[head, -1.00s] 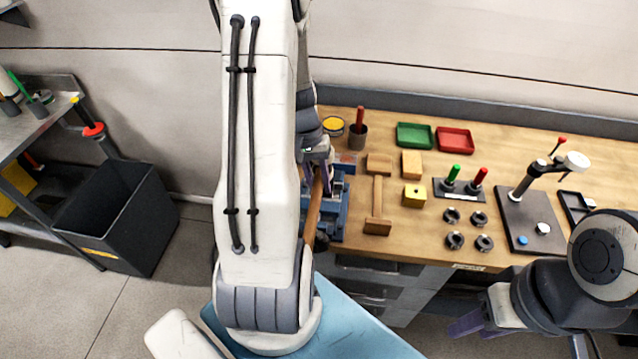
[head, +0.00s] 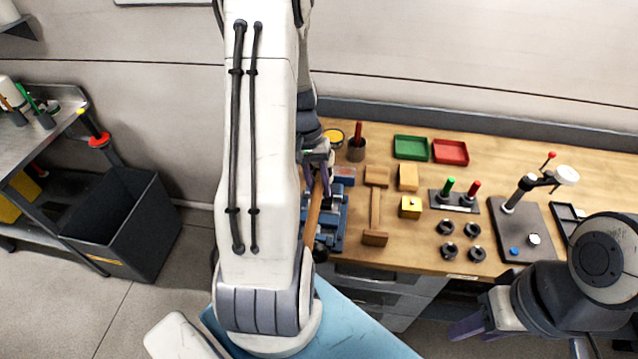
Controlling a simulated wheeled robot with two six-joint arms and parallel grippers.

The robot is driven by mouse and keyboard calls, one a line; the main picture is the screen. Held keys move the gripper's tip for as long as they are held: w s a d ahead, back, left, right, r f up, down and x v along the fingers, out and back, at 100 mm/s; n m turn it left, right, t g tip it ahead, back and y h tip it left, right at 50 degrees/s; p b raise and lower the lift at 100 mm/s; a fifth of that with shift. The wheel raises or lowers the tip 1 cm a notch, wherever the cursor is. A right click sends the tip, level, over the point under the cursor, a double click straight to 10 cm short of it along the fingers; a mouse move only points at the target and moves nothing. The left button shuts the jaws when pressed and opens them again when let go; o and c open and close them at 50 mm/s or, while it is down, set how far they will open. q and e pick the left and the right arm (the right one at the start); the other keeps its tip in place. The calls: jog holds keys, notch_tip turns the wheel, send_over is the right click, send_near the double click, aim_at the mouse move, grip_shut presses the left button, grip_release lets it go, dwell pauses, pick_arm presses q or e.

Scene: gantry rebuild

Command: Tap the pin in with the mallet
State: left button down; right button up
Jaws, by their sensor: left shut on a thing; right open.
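My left gripper (head: 318,178) is at the left end of the bench, partly hidden behind my own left arm. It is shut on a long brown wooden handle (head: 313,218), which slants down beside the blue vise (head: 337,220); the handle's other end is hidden. A wooden mallet-like piece (head: 376,207) with a block at each end lies on the bench right of the vise. A yellow block (head: 411,206) with a small dark mark stands to its right. I cannot make out the pin. My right gripper (head: 466,328) is open and empty, in front of the bench edge.
A wooden block (head: 408,177), green tray (head: 410,147), red tray (head: 450,151) and a stand with green and red handles (head: 455,201) are on the bench. Several dark rings (head: 446,227) lie nearer. A dark-based fixture (head: 515,235) stands right. A black bin (head: 125,222) is on the left floor.

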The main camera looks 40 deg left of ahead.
pick_arm(q)
notch_tip(320, 180, down, 9)
jog(key=b, duration=0.7)
jog(key=shift+r+p, duration=0.4)
jog(key=shift+r, duration=0.1)
jog(key=shift+r+p, duration=0.3)
notch_tip(320, 180, up, 8)
jog(key=p, duration=0.7)
jog(key=shift+r, duration=0.15)
jog(key=shift+f, duration=0.2)
